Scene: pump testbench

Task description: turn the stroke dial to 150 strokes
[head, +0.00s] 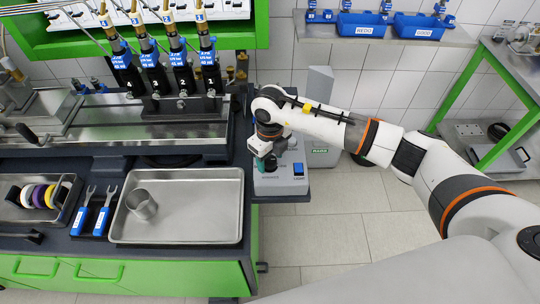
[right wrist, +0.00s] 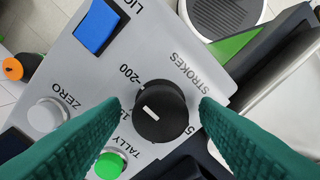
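The stroke dial (right wrist: 160,110) is a black round knob with a white mark, on a grey control panel. Its mark points to the panel's 200/150 side, at upper left in the right wrist view; I cannot read the exact value. The label beginning "15" is partly hidden by a finger. My right gripper (right wrist: 160,106) is open, its green fingers on either side of the dial with gaps visible. In the head view my right gripper (head: 265,160) is over the control box (head: 280,184), and the dial is hidden there. My left gripper is not in view.
The panel also has a blue switch (right wrist: 97,27), a white ZERO button (right wrist: 46,114) and a green TALLY button (right wrist: 109,165). A steel tray (head: 195,205) with a metal cup (head: 141,204) lies left of the box. Pumps (head: 182,78) stand behind on the bench.

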